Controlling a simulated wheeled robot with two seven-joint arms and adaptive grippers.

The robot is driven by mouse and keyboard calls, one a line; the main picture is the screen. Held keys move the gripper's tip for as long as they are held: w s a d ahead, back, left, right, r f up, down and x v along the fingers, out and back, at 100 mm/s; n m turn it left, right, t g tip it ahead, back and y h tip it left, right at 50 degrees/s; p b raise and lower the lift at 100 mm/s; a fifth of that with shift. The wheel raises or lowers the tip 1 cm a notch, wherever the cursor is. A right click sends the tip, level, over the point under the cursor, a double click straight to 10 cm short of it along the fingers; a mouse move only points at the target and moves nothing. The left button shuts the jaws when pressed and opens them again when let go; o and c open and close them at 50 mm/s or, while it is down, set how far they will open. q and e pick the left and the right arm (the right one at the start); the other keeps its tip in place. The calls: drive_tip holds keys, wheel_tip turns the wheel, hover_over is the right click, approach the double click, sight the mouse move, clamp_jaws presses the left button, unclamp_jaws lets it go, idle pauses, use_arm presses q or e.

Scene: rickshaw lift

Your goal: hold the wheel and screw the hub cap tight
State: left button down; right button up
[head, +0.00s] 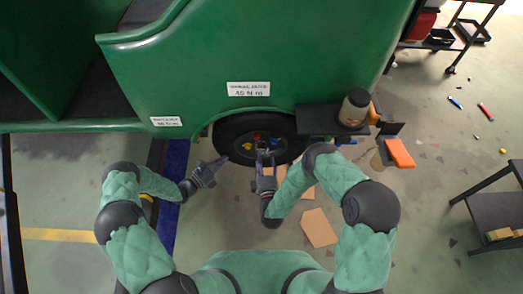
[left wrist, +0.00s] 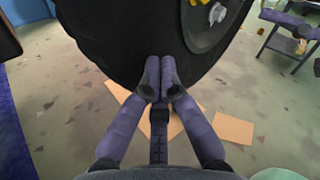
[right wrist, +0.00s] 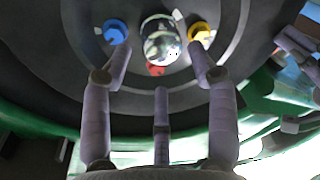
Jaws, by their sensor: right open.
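The wheel (head: 228,131) is a black tyre under the green body, and its rim also shows in the left wrist view (left wrist: 110,30). The hub cap (right wrist: 161,42) is a shiny silver dome at the wheel's centre, with blue (right wrist: 116,31), yellow (right wrist: 199,31) and red (right wrist: 156,70) bolts around it. My right gripper (right wrist: 157,45) is open, with its fingers spread to either side of the cap; contact cannot be told. My left gripper (left wrist: 160,67) has its fingers together at the tyre's lower left edge, with nothing visible between them. It also shows in the head view (head: 222,166).
The green body (head: 330,50) overhangs the wheel. A dark shelf (head: 315,119) with a jar (head: 354,108) juts out right of the wheel. Cardboard pieces (head: 318,229) lie on the floor below. A dark stand (head: 493,208) is at the far right.

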sight(262, 153)
drive_tip(key=shift+w+a, duration=0.2)
drive_tip(key=shift+w, duration=1.2)
drive_tip(key=shift+w+a, duration=0.2)
drive_tip(key=shift+w, duration=1.15)
drive_tip(key=c, duration=0.9)
